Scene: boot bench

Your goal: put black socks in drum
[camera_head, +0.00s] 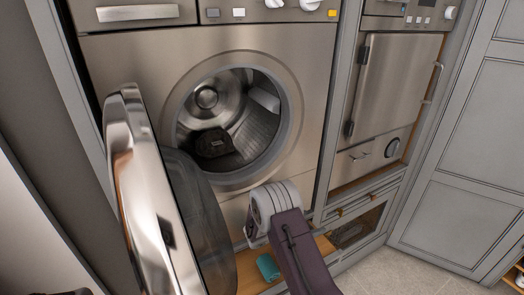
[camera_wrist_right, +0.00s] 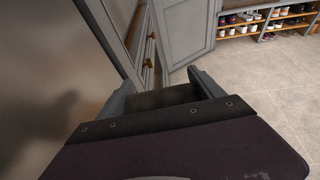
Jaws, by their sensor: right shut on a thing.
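The drum (camera_head: 262,128) of the washing machine is open, with its bare metal inside showing. A dark folded bundle (camera_head: 213,143) with a small pale mark lies in the drum; it looks like cloth. My right gripper (camera_head: 254,232) is outside, low in front of the machine and below the drum opening. In the right wrist view its fingers (camera_wrist_right: 164,90) stand apart with a dark thing (camera_wrist_right: 165,98) between them, which looks like black socks. It is mostly hidden in the head view.
The round machine door (camera_head: 150,190) swings open at the left, beside the opening. A teal item (camera_head: 267,267) lies on the wooden ledge below. A cabinet with an oven-like front (camera_head: 390,85) stands right. Shoe shelves (camera_wrist_right: 265,22) stand beyond clear floor.

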